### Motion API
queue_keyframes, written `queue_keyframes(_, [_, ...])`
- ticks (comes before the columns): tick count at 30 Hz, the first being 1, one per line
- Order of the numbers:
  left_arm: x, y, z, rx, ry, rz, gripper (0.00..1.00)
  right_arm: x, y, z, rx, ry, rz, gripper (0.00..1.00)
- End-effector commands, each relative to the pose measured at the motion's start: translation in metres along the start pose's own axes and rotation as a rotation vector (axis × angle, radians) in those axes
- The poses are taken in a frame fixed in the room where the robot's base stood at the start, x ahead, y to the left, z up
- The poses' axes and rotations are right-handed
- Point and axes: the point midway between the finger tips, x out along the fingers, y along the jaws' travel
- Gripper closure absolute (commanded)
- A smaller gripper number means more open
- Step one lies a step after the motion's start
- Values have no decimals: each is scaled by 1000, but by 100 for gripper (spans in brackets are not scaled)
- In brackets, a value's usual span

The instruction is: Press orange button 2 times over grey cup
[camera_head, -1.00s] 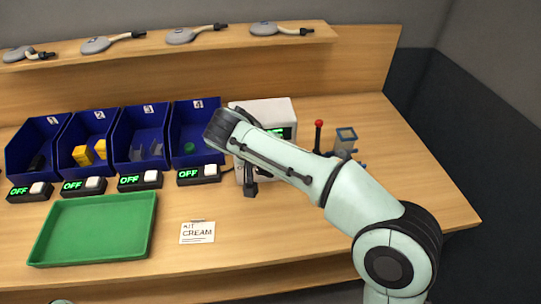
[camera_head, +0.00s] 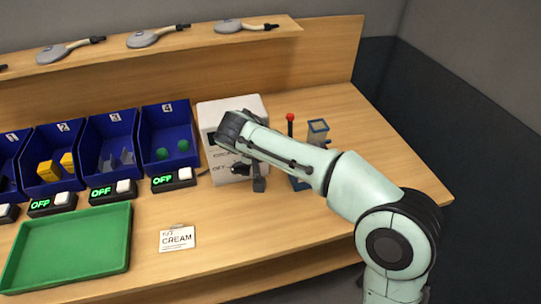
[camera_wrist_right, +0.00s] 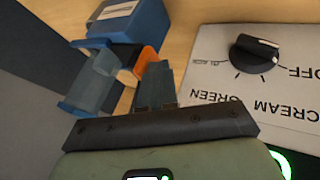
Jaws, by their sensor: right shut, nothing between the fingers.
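My right gripper (camera_head: 258,183) is in front of the white box at the back right, with its fingers pointing down. In the right wrist view its fingers (camera_wrist_right: 156,86) are shut with nothing between them, beside a blue device (camera_wrist_right: 130,20). A small orange part (camera_wrist_right: 146,60) shows on that device just behind the fingers; I cannot tell if it is a button or if they touch. I see no clear grey cup in either view. My left gripper is not in view.
The white box (camera_head: 208,120) has a black dial (camera_wrist_right: 254,54) marked OFF, CREAM and GREEN. Blue bins (camera_head: 168,112), switch boxes (camera_head: 172,181), a green tray (camera_head: 70,250) and a CREAM card (camera_head: 177,238) are left. The front right table is clear.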

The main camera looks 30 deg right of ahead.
Motion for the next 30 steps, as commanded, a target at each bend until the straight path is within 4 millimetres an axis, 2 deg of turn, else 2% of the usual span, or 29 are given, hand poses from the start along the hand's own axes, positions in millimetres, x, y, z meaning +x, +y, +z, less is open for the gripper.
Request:
queue_keyframes(3, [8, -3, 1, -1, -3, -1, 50, 14, 23, 1, 8, -2, 6, 100])
queue_keyframes(8, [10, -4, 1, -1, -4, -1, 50, 21, 38, 1, 4, -3, 5, 100])
queue_keyframes(30, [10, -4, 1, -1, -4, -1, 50, 22, 40, 1, 4, -6, 10, 100])
